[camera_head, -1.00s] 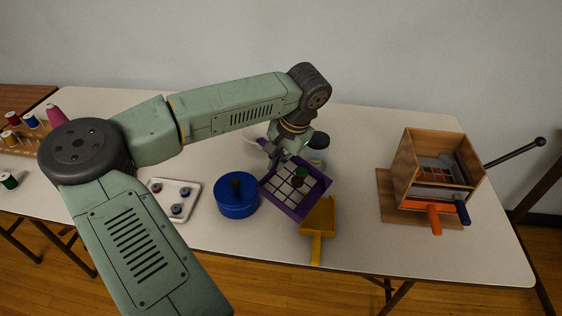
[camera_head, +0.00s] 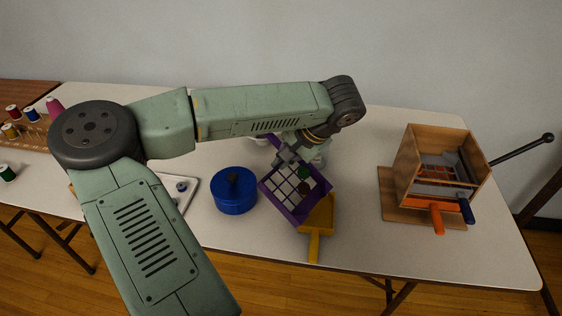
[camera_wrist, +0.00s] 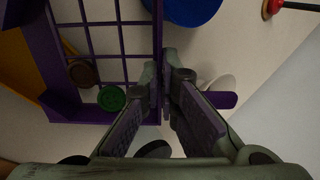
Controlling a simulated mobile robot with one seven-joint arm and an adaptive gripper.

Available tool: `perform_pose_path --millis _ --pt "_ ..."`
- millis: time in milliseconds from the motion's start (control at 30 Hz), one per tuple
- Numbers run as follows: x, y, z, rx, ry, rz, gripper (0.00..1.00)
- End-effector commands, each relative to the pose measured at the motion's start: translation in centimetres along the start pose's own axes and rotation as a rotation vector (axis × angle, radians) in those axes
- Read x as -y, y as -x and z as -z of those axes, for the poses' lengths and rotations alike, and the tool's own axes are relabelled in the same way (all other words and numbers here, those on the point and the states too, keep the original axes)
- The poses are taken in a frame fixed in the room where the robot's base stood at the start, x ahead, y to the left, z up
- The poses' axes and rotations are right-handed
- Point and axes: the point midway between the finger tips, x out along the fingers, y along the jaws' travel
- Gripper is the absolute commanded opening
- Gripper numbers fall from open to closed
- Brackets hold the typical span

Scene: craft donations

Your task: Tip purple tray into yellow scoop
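The purple tray (camera_head: 292,213) has a wire-like grid over a pale bottom and a handle (camera_wrist: 224,99) at its far side. My gripper (camera_head: 287,156) is at the tray's far edge by the handle. In the wrist view its fingers (camera_wrist: 168,92) close on the purple edge.
A blue lidded pot (camera_head: 235,196) stands close left of the tray. A white tray with spools (camera_head: 182,186) is partly behind my arm. A wooden box (camera_head: 408,170) with orange and blue handles stands at right. The table's front edge lies close to the scoop.

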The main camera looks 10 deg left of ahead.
Motion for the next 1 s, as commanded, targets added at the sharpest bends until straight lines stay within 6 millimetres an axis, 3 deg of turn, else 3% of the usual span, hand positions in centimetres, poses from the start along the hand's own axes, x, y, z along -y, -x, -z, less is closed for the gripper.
perform_pose_path --millis 1000 --pt "-2.6 3.9 0.1 -0.002 -0.004 0.355 0.00"
